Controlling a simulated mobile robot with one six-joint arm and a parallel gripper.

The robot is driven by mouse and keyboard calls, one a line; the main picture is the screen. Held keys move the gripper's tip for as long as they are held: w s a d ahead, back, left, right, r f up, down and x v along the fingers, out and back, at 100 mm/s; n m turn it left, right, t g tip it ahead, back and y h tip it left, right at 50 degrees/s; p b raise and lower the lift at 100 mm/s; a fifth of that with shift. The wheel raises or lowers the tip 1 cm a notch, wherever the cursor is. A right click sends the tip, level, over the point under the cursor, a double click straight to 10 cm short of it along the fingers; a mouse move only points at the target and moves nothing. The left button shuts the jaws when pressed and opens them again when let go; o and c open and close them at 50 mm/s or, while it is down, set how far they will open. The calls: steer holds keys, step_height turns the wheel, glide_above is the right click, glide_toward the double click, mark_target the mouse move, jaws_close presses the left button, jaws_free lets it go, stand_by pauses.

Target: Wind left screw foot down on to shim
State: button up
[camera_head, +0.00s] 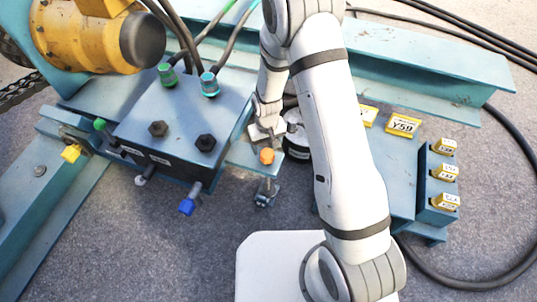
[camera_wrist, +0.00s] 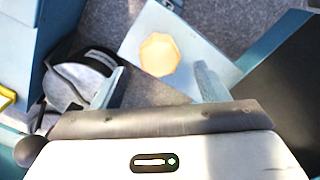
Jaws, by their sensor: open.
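The left screw foot has an orange octagonal knob (camera_head: 266,156) on top of a teal bracket plate (camera_head: 245,153). Its threaded stem and metal foot (camera_head: 266,194) hang below the plate, above the grey floor. I cannot make out a shim under the foot or whether they touch. In the wrist view the knob (camera_wrist: 159,54) is pale orange, on the light plate. My gripper (camera_head: 266,130) is just behind the knob in the head view. In the wrist view my gripper (camera_wrist: 160,82) is open, its two fingers apart and empty, with the knob just beyond and between the fingertips.
A teal valve box (camera_head: 180,135) with cable plugs and blue and yellow fittings stands left. A dark round canister (camera_head: 297,140) sits right beside my gripper. A teal block (camera_head: 440,185) with yellow tags stands right. A black cable (camera_head: 515,150) curves along the right floor.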

mark_target(268, 154)
step_height(268, 154, down, 6)
steer(key=shift+r+b, duration=0.15)
steer(key=shift+b, duration=0.75)
steer(key=shift+c, duration=0.5)
steer(key=c, duration=0.7)
steer(key=shift+d, duration=0.25)
steer(key=shift+c, duration=0.6)
steer(key=shift+a, duration=0.1)
